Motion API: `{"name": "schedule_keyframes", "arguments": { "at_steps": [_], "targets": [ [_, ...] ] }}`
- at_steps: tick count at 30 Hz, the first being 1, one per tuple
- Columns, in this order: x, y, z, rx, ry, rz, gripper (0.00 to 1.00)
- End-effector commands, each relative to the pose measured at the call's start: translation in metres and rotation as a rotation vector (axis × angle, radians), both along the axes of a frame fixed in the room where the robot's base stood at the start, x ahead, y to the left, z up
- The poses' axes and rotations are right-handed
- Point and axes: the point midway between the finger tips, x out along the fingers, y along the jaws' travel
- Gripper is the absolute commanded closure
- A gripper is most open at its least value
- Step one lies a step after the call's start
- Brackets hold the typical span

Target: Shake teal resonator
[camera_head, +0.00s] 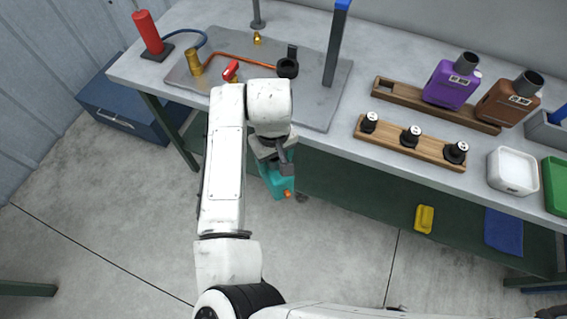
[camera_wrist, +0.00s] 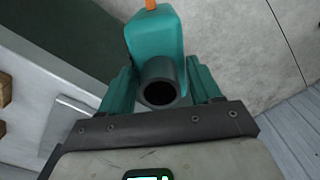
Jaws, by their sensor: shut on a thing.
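The teal resonator (camera_wrist: 158,40) is in my gripper (camera_wrist: 160,88). In the wrist view its dark round pipe end faces the camera between the two fingers, and an orange part sticks out at its far end. The teal resonator also shows in the head view (camera_head: 273,181), partly hidden by my arm, held in front of the bench's front edge with an orange tip low down. My gripper is shut on it. The floor lies below it, and I see nothing under it that bears it.
A purple muffler (camera_head: 449,85) and a brown muffler (camera_head: 506,102) stand in a wooden rack at the right of the bench (camera_head: 400,50). A wooden strip (camera_head: 433,149) holds dark fittings. A white tray (camera_head: 514,172) is right of it.

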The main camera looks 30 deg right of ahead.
Motion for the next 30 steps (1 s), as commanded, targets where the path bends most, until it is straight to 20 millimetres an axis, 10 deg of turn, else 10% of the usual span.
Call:
{"name": "schedule_keyframes", "arguments": {
  "at_steps": [14, 30],
  "targets": [
    [0.001, 0.04, 0.159, 0.004, -0.007, -0.112, 1.0],
    [-0.046, 0.06, 0.322, 0.002, -0.005, -0.32, 1.0]
  ]
}}
